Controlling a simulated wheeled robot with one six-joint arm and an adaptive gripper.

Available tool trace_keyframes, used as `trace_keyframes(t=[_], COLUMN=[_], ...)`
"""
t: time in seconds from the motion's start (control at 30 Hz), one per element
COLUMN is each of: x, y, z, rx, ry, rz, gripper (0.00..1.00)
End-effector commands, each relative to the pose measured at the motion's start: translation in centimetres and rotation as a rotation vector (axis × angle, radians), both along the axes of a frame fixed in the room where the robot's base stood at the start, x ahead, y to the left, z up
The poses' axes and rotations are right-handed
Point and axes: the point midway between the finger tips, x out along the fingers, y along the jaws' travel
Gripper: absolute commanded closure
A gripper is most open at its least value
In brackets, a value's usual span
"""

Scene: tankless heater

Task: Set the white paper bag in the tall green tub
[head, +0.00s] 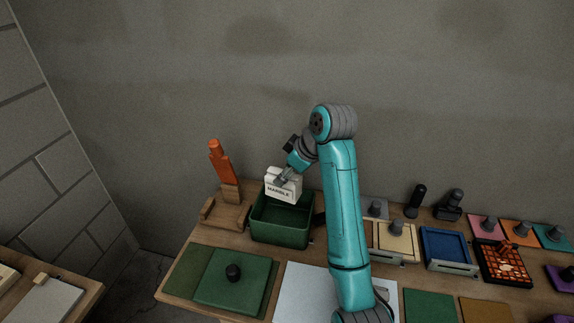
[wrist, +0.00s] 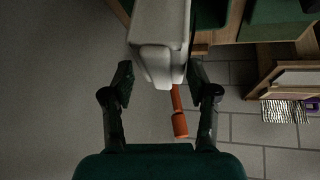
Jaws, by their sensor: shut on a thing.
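The white paper bag (head: 283,186), with dark lettering on its front, is held upright by my gripper (head: 287,177) above the tall green tub (head: 281,236). The tub stands open on the bench, and its dark inside shows below the bag. The bag's lower part overlaps the tub's back rim in the head view, so I cannot tell its exact height over it. In the wrist view the bag (wrist: 160,50) fills the space between the two fingers of my gripper (wrist: 160,85), which are shut on it.
An orange-handled tool (head: 220,160) stands in a wooden holder left of the tub. A green board with a black knob (head: 233,272) lies in front. A cream box (head: 395,242) and a blue tray (head: 446,247) are to the right, beyond my arm.

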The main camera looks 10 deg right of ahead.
Motion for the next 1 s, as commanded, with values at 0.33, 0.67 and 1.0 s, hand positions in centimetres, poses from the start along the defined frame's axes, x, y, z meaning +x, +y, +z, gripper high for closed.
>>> trace_keyframes(t=[0.33,0.67,1.0], x=[0.0,0.0,0.0], y=[0.0,0.0,0.0], z=[-3.6,-7.0,-10.4], rx=[0.000,0.000,0.000], ry=[0.000,0.001,0.000], rz=[-0.001,-0.001,0.000], gripper=[1.00,1.00,1.00])
